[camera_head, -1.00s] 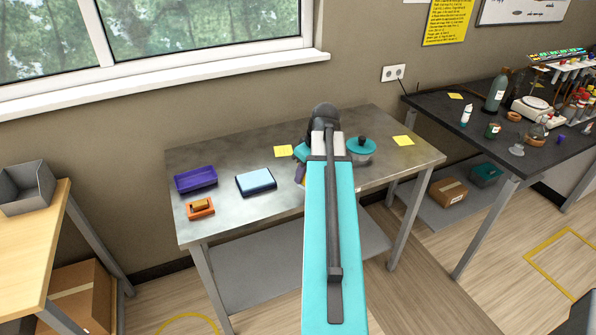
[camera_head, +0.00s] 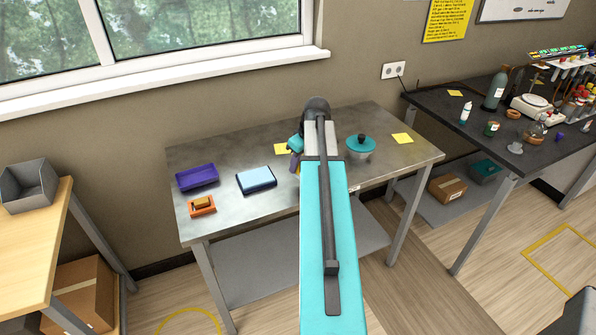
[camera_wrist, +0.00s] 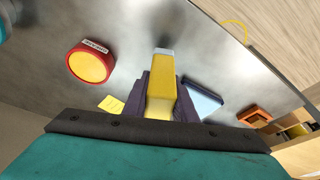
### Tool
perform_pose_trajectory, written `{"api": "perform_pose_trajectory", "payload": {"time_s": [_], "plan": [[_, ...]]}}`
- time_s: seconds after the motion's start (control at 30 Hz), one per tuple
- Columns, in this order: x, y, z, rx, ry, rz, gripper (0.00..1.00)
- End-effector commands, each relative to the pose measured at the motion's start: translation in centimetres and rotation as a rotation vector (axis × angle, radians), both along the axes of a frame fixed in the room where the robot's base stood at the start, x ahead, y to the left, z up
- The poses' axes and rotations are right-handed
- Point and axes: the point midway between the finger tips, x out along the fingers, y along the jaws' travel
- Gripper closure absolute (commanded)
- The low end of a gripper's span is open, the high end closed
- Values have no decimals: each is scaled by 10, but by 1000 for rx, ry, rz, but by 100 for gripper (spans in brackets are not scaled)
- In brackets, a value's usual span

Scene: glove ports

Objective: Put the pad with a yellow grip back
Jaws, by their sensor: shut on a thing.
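In the wrist view, the pad's yellow grip (camera_wrist: 161,90) is between the dark fingers of my gripper (camera_wrist: 162,96). The gripper is shut on it, and a pale part shows at its far end. The grip is held above the grey metal table (camera_head: 225,215); any gap below is hard to judge. In the head view my arm hides the grip. A round red dish (camera_wrist: 72,65) with a yellow inside and a white label lies left of the grip in the wrist view. A blue block-like thing in a dark tray (camera_head: 256,181) lies left of my arm in the head view.
A purple tray (camera_head: 196,177) and an orange holder with a yellow-brown piece (camera_head: 201,206) stand at the table's left. A teal-lidded pot (camera_head: 360,147) stands close right of my arm. Yellow notes (camera_head: 402,138) lie on the table.

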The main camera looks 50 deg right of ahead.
Motion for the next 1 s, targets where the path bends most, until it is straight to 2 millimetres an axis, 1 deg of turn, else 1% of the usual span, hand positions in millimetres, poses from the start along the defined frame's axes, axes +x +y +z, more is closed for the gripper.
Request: {"api": "perform_pose_trajectory", "payload": {"time_s": [0.4, 0.93, 0.97, 1.0], "plan": [[0, 0, -28, 1, 0, -1, 98], [-1, 0, -36, 0, 0, -1, 98], [0, 0, -36, 0, 0, -1, 72], [-1, 0, -35, 0, 0, -1, 65]]}}
